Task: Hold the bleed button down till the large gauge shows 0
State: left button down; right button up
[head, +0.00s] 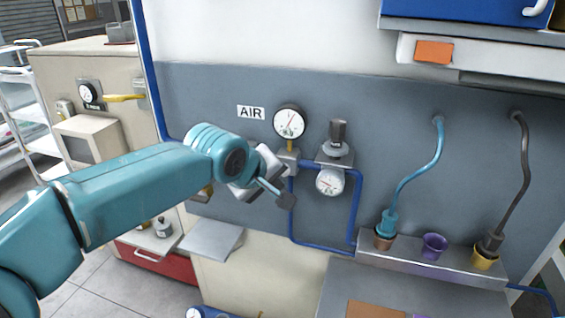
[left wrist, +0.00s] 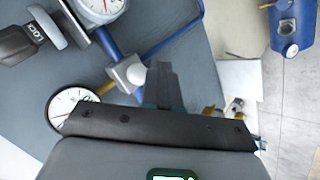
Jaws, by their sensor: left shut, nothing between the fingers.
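The large gauge (head: 289,121) is on the grey wall panel beside the AIR label (head: 250,113). Its needle points up and to the right, off its lower end; its numbers are too small to read. My left gripper (head: 286,201) is shut and empty, below the large gauge. In the left wrist view its dark fingertips (left wrist: 166,86) are close beside a pale rounded part (left wrist: 137,73) on the pipe fitting, perhaps the bleed button. I cannot tell whether they touch. The large gauge (left wrist: 66,103) is partly covered there by my gripper. My right gripper is out of view.
A smaller gauge (head: 330,182) hangs under a dark regulator knob (head: 338,133) to the right. Blue pipe (head: 355,208) loops around it. A grey tray (head: 212,240) sits below my arm.

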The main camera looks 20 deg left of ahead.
pick_arm(q)
jog(key=shift+w, duration=0.85)
jog(key=shift+w+p, duration=0.1)
jog(key=shift+p, duration=0.2)
dwell(1.2)
jog(key=shift+w, duration=0.3)
jog(key=shift+w+p, duration=0.35)
jog(key=shift+w, duration=0.15)
dwell(0.9)
dwell(3.4)
jog(key=shift+s+b, duration=0.8)
jog(key=shift+s, duration=0.15)
